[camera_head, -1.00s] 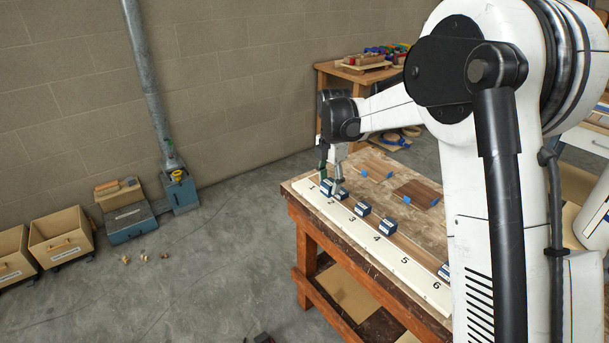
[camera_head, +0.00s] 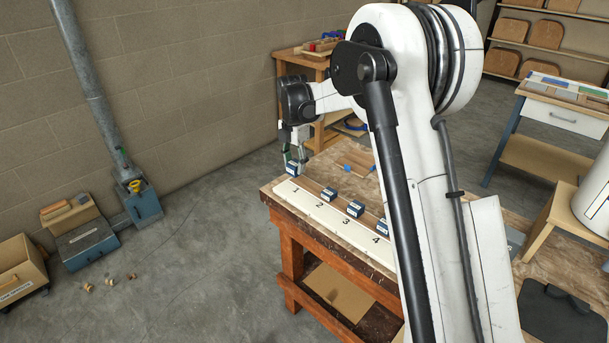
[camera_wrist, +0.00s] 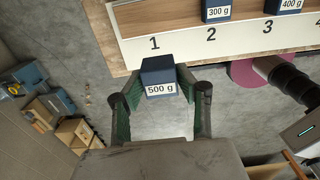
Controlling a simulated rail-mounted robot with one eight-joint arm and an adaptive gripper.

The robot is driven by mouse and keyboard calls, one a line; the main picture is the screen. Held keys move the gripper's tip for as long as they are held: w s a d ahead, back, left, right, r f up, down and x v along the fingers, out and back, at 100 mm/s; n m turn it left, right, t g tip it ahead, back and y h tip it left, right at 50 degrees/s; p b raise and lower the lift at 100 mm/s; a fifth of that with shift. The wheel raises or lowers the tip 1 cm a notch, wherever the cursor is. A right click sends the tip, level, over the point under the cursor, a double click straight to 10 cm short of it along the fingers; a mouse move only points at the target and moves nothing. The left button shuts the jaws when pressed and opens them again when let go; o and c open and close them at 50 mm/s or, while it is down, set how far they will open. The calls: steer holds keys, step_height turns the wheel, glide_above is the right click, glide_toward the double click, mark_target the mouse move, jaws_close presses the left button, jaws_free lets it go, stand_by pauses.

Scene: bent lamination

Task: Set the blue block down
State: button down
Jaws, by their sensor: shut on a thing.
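My gripper (camera_head: 294,159) is shut on a dark blue block (camera_head: 292,170), at the left end of the numbered white board (camera_head: 333,213). In the wrist view, the block's white label reads "500 g" (camera_wrist: 160,76), and the green-padded fingers of my gripper (camera_wrist: 160,88) close on its two sides. There the block shows just below the number 1, off the board's edge (camera_wrist: 184,40) in the picture, with floor around it. I cannot tell its exact height or whether it touches anything.
More blue blocks stand along the board, including one marked 300 g (camera_wrist: 217,10) and one marked 400 g (camera_wrist: 287,5). The board lies on a wooden workbench (camera_head: 290,240). A blue-grey dust-collection box (camera_head: 143,206) stands on the floor at left.

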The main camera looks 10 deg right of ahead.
glide_above(305, 183)
step_height(305, 183, down, 4)
steer(key=shift+d+r, duration=0.1)
steer(key=shift+r, duration=0.1)
steer(key=shift+f, duration=1.95)
steer(key=c, duration=1.2)
jaws_free()
steer(key=shift+f, duration=0.1)
steer(key=shift+c, duration=0.2)
